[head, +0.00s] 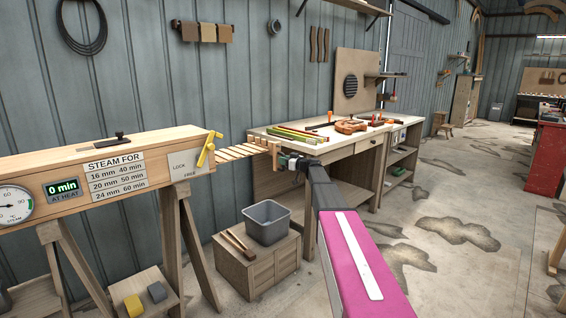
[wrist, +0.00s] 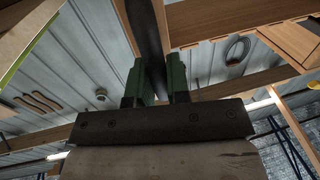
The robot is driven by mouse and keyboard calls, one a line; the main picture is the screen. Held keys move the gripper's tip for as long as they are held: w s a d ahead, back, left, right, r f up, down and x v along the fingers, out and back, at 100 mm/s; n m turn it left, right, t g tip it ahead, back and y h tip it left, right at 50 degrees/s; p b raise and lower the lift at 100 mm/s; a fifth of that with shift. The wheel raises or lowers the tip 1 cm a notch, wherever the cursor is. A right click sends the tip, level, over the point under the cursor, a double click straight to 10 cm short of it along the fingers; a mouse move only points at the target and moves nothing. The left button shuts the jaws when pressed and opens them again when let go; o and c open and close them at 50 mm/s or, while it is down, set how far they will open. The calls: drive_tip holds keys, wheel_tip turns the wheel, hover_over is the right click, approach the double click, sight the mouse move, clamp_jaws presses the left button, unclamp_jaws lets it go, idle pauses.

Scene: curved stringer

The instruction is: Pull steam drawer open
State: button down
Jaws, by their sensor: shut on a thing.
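The steam box (head: 60,142) is a long wooden chest on trestles at the left, with a gauge and a time chart. The slatted steam drawer (head: 240,152) extends out of its right end, with several slats showing outside the box. A wooden end board (head: 275,153) closes its outer end. My gripper (head: 286,161) is at this end board. In the wrist view its two green fingers (wrist: 155,82) stand on both sides of a dark bar (wrist: 152,40), which looks like the drawer handle. The exact contact is partly hidden. A yellow lever (head: 207,149) sits at the box's end.
A workbench (head: 340,145) with tools stands close behind my gripper. A grey bin (head: 267,222) sits on a wooden crate (head: 262,262) below the drawer. Open floor (head: 465,185) lies to the right. Yellow and grey blocks rest on a low stand under the box.

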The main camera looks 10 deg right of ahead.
drive_tip(key=c, duration=1.1)
unclamp_jaws()
drive_tip(key=v, duration=1)
drive_tip(key=shift+s+d, duration=0.25)
drive_tip(key=shift+s, duration=0.05)
drive_tip(key=s+a+f+m+g+h, duration=0.2)
drive_tip(key=s+a+f+g, duration=0.3)
drive_tip(key=s+f, duration=0.4)
drive_tip(key=s+a+f+m+g+h, duration=0.1)
drive_tip(key=s+a+f+g+h, duration=0.1)
drive_tip(key=s+a+f, duration=0.7)
drive_tip(key=s+d+f+m+g+h, duration=0.1)
drive_tip(key=s+f+m+g+h, duration=0.2)
drive_tip(key=s, duration=1)
drive_tip(key=s+d+f+m+g+h, duration=0.2)
drive_tip(key=s+f+h, duration=0.3)
drive_tip(key=s, duration=0.8)
drive_tip(key=shift+s+f+m+g+h, duration=0.2)
drive_tip(key=shift+f+m+g+h, duration=0.2)
drive_tip(key=shift+f+m, duration=0.15)
